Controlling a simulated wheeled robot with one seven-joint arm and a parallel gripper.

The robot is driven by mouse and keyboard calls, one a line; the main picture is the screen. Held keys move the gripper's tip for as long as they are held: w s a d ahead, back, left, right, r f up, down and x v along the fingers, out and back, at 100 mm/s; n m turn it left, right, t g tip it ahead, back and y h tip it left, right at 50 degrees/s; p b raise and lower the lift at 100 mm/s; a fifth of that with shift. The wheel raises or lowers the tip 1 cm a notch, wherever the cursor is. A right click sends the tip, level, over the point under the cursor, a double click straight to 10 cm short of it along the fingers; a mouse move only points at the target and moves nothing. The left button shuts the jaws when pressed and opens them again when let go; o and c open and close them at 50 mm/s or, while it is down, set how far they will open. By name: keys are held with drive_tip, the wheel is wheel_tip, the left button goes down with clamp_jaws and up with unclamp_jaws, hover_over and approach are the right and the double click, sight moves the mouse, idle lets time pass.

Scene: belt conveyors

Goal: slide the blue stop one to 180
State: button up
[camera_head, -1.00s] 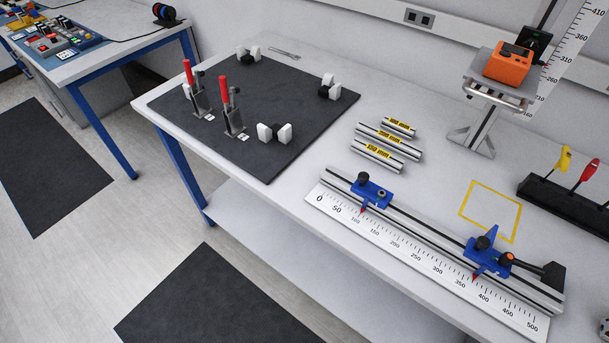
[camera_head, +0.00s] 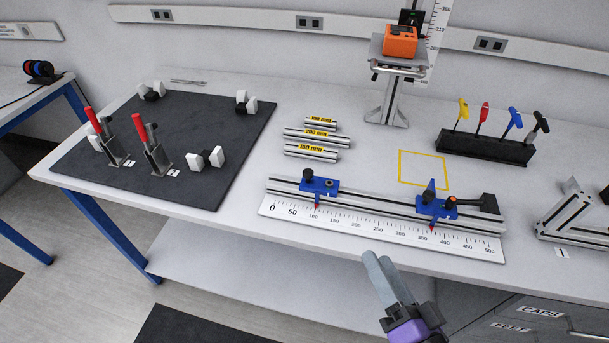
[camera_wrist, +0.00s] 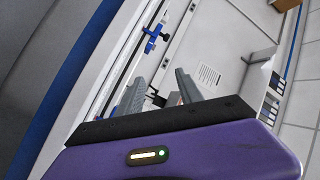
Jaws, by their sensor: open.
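A long aluminium rail (camera_head: 375,207) with a white printed scale (camera_head: 345,230) lies along the front of the table. Two blue stops sit on it. The left blue stop (camera_head: 322,186) has its red pointer near 100. The right blue stop (camera_head: 430,206), with an upright blue fin, has its pointer a little past 350. I cannot read which is stop one. My gripper (camera_head: 380,256) is open and empty, in front of the scale and apart from both stops. In the wrist view, a blue stop (camera_wrist: 153,36) shows beyond the grey fingers (camera_wrist: 160,84).
Three labelled metal bars (camera_head: 310,138) lie behind the rail. A dark board (camera_head: 190,125) with red-handled clamps is at left. A black tool holder (camera_head: 485,148) and an orange device (camera_head: 400,42) stand behind. A metal bracket (camera_head: 570,212) is at right. The yellow-outlined square (camera_head: 424,168) is empty.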

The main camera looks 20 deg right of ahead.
sight(311, 176)
drive_tip(key=w+m, duration=0.3)
drive_tip(key=w, duration=0.1)
drive_tip(key=w+m, duration=0.4)
drive_tip(key=w+m+y+b, duration=0.1)
drive_tip(key=w+m, duration=0.3)
drive_tip(key=shift+d+t, duration=0.3)
drive_tip(key=shift+d, duration=0.05)
drive_tip(key=w+m, duration=0.2)
drive_tip(key=m, duration=0.1)
drive_tip(key=w+a+m+y, duration=0.1)
drive_tip(key=w+m, duration=0.1)
drive_tip(key=m, duration=0.1)
drive_tip(key=w+m+y, duration=0.1)
drive_tip(key=w+m, duration=0.1)
drive_tip(key=m, duration=0.1)
drive_tip(key=shift+a+r, duration=0.1)
drive_tip(key=shift+a, duration=0.15)
drive_tip(key=m, duration=0.2)
drive_tip(key=a+m, duration=0.1)
drive_tip(key=shift+w+f+m+y, duration=0.25)
drive_tip(key=shift+w+m+y, duration=0.15)
drive_tip(key=shift+w, duration=0.5)
drive_tip(key=w, duration=0.4)
drive_tip(key=w+a, duration=0.1)
drive_tip(key=w, duration=0.1)
drive_tip(key=shift+w+a, duration=0.1)
drive_tip(key=shift+w, duration=0.25)
clamp_jaws()
